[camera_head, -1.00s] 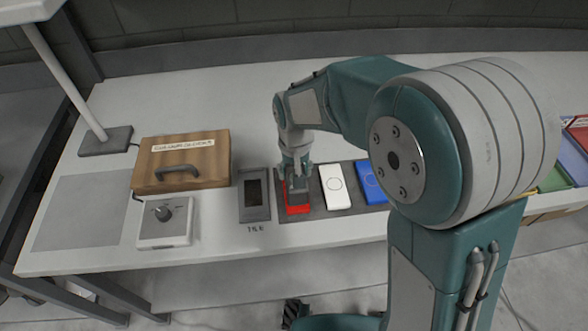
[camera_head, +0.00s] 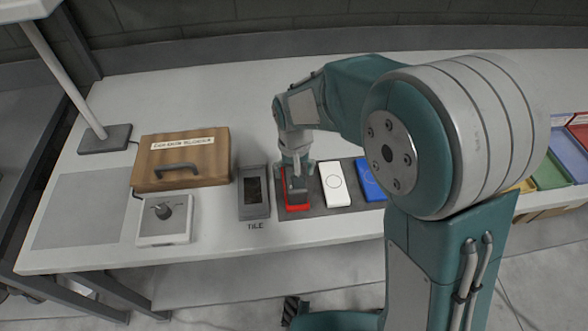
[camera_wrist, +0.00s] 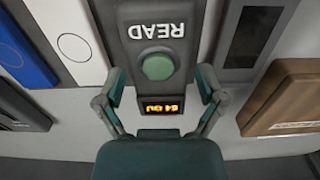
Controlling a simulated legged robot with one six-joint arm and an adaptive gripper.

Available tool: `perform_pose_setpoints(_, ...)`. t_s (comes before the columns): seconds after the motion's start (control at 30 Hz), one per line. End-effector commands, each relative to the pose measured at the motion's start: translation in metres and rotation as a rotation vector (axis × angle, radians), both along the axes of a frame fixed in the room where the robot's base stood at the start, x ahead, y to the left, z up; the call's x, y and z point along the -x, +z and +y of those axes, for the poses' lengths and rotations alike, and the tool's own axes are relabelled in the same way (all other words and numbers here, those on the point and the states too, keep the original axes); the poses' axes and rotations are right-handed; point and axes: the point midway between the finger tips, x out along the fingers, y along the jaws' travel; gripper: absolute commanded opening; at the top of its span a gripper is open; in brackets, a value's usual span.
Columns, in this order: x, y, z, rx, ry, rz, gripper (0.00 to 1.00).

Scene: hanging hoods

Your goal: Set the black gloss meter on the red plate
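The black gloss meter (camera_head: 297,189) stands on the red plate (camera_head: 298,208), whose front edge and left side show around it. In the wrist view the dark meter (camera_wrist: 159,92) has the word READ, a green button and a lit orange display that appears to read 64 GU. My gripper (camera_head: 296,166) is just above the meter. In the wrist view the fingers of my gripper (camera_wrist: 161,87) are spread on both sides of the meter, with slim gaps. The red plate is not visible in the wrist view.
A grey tile holder (camera_head: 254,193) lies left of the red plate. A white plate (camera_head: 334,184) and a blue plate (camera_head: 371,181) are to the right. A wooden case (camera_head: 181,160) and a grey knob box (camera_head: 165,220) stand further left. The table behind is clear.

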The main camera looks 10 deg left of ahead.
Motion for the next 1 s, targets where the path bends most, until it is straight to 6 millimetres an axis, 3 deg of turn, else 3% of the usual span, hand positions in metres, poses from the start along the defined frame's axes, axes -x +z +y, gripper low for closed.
perform_pose_setpoints(0.47,0.0,0.004,0.0,0.0,0.0,0.001,1.0)
perform_pose_setpoints(1.0,-0.001,0.103,0.002,0.0,0.0,0.0,1.0)
